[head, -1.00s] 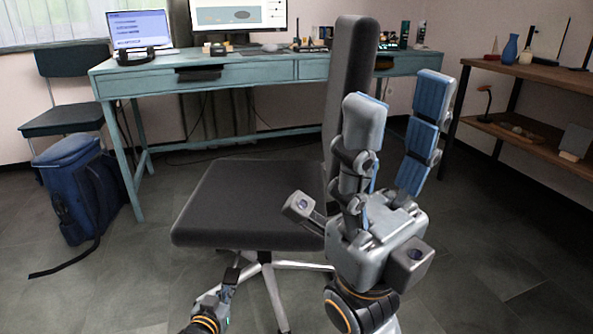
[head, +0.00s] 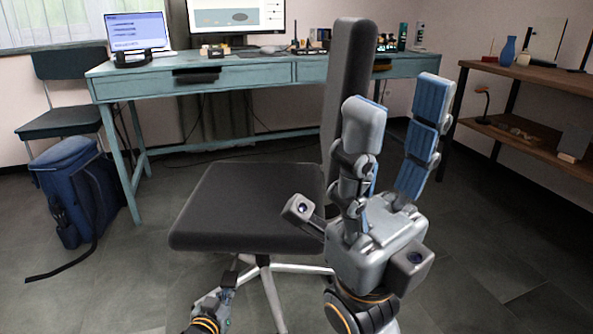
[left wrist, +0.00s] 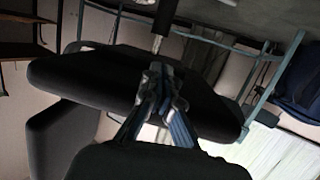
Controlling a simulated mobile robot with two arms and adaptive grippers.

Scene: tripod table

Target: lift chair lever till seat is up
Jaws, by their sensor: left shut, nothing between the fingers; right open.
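The office chair has a dark flat seat (head: 245,205) and a tall backrest (head: 350,65). Its seat also shows from low down, upside down, in the left wrist view (left wrist: 85,78). I cannot make out the lever in either view. My left gripper (head: 229,279) is low, below the seat's near edge. In the left wrist view its fingers (left wrist: 160,72) are together, in front of the dark seat, with nothing seen between them; contact is unclear. My right gripper (head: 395,150) is open and empty, pointing up in front of the chair's right side and hiding part of the backrest.
A teal desk (head: 245,75) with a laptop (head: 138,32) and a monitor stands behind. A blue backpack (head: 78,190) and a second chair (head: 60,122) are at the left. A wooden shelf (head: 540,75) is at the right. Metal chair legs (head: 272,300) spread near my left gripper.

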